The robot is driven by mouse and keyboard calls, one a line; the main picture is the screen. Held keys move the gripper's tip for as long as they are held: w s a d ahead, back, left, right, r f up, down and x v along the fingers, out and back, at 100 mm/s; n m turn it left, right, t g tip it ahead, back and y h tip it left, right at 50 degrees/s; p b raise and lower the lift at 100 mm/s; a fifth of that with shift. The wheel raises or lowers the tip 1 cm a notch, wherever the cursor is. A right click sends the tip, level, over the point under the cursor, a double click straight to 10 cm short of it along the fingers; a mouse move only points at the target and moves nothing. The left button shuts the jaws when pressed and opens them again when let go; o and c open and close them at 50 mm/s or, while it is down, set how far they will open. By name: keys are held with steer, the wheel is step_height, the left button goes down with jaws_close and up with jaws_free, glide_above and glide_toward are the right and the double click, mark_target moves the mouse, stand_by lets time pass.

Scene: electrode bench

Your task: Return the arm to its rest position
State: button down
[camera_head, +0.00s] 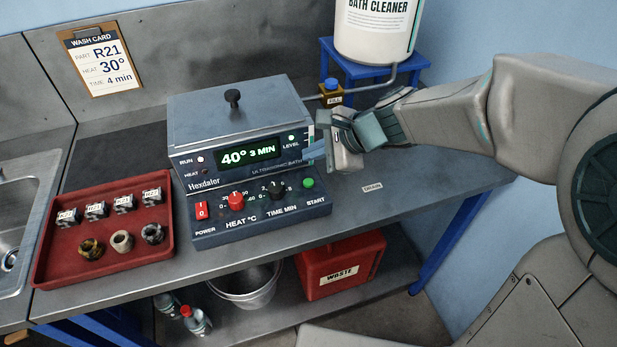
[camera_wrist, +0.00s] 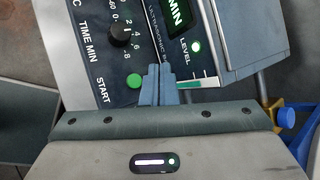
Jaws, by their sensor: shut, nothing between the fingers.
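My gripper (camera_head: 308,155) is in front of the right end of the ultrasonic bath (camera_head: 215,110), near its level gauge. In the wrist view the gripper's blue-grey fingers (camera_wrist: 158,84) are together with nothing between them. They lie over the panel beside the green START button (camera_wrist: 134,81). I cannot tell whether they touch the bath. My arm (camera_head: 440,115) reaches in from the right. The bath's lid is on, and its display (camera_head: 250,151) reads 40° 3 MIN.
A red tray (camera_head: 70,275) with several labelled blocks and worn rings stands left of the bath, next to a sink (camera_head: 15,220). A bath cleaner container (camera_head: 375,30) stands on a blue stand behind my arm.

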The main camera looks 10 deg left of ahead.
stand_by(0.7)
steer(key=s+d+n+h, duration=0.4)
steer(key=s+d+n, duration=0.2)
steer(key=d, duration=0.6)
steer(key=s+d+n+h, duration=0.4)
steer(key=s+d+n, duration=0.2)
steer(key=d, duration=0.7)
steer(key=shift+s+f+h, duration=0.3)
steer(key=shift+s+h, duration=0.1)
steer(key=shift+s, duration=0.25)
steer(key=shift+a, duration=0.15)
stand_by(2.2)
